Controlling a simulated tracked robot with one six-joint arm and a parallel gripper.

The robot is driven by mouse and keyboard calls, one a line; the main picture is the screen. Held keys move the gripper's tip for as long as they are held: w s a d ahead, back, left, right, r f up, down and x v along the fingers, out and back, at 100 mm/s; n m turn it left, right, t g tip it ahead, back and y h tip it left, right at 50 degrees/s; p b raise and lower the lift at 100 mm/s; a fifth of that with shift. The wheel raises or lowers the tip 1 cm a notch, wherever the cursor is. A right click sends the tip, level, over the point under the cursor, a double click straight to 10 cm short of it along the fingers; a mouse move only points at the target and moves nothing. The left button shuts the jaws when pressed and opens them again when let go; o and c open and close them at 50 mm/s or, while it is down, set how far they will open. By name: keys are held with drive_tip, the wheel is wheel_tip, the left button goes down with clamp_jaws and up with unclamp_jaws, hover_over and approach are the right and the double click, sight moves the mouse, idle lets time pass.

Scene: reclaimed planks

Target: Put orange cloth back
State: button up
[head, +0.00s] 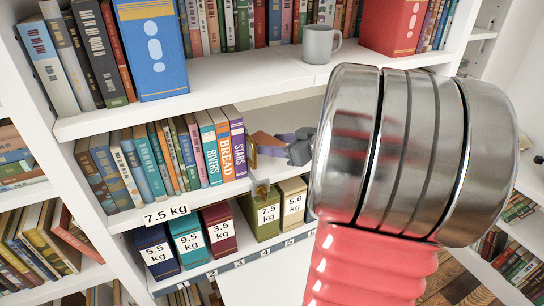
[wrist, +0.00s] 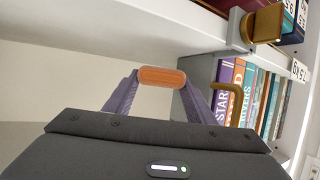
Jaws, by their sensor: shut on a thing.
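An orange-brown piece with a rounded outline (wrist: 162,77) sits between the two purple fingers of my gripper (wrist: 161,82) in the wrist view. My gripper is shut on it. Only its near face shows, so I cannot tell its full shape. In the head view the orange piece (head: 267,141) is in the open bay of the middle shelf, right of the STARS book (head: 239,145). My gripper (head: 283,139) reaches in from the right, partly hidden by my arm. The piece is held clear of the books.
A brass hook (wrist: 236,97) stands beside the STARS book, near the held piece. A brass block (wrist: 265,25) is fixed at the shelf edge (wrist: 140,20). Weight-labelled boxes (head: 262,216) stand below. A mug (head: 321,44) is on the shelf above.

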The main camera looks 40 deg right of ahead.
sight(273, 163)
drive_tip(key=shift+f, duration=0.15)
wheel_tip(273, 163, down, 3)
drive_tip(key=shift+r, duration=0.1)
drive_tip(key=shift+a+f, duration=0.2)
drive_tip(key=shift+f, duration=0.25)
drive_tip(key=shift+f, duration=0.1)
drive_tip(key=o, duration=1)
drive_tip(key=shift+s+d+r, duration=0.1)
drive_tip(key=shift+s+r, duration=0.25)
drive_tip(key=shift+s, duration=0.05)
drive_tip(key=v, duration=1.1)
